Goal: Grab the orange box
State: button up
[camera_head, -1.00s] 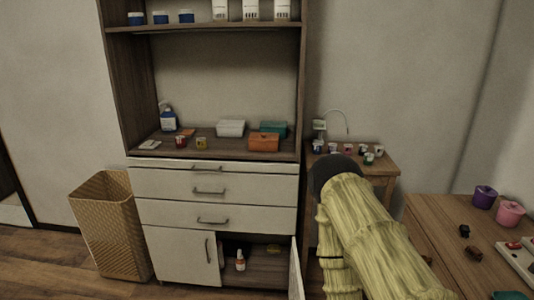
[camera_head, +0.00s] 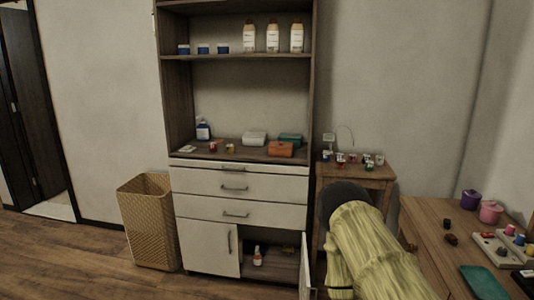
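The orange box (camera_head: 281,149) sits on the cabinet's open counter shelf (camera_head: 222,154), near its right end. A teal box (camera_head: 290,138) is behind it and a white box (camera_head: 254,138) is to its left. My arm, in a yellowish sleeve-like cover, rises from the lower right in front of the side table, well short of the orange box. My gripper's fingers cannot be made out in this view.
The cabinet's lower right door (camera_head: 306,268) stands open, with a bottle (camera_head: 257,256) inside. A woven basket (camera_head: 148,222) stands left of the cabinet. A small table (camera_head: 355,172) with several jars is to its right. A wooden desk (camera_head: 440,225) fills the right side. Floor at left is clear.

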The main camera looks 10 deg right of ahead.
aim_at(273, 152)
jog(key=u, duration=0.65)
jog(key=i, duration=0.8)
jog(key=u, duration=0.5)
jog(key=i, duration=0.75)
jog(key=z, duration=0.85)
jog(key=i, duration=0.7)
jog(key=z, duration=0.8)
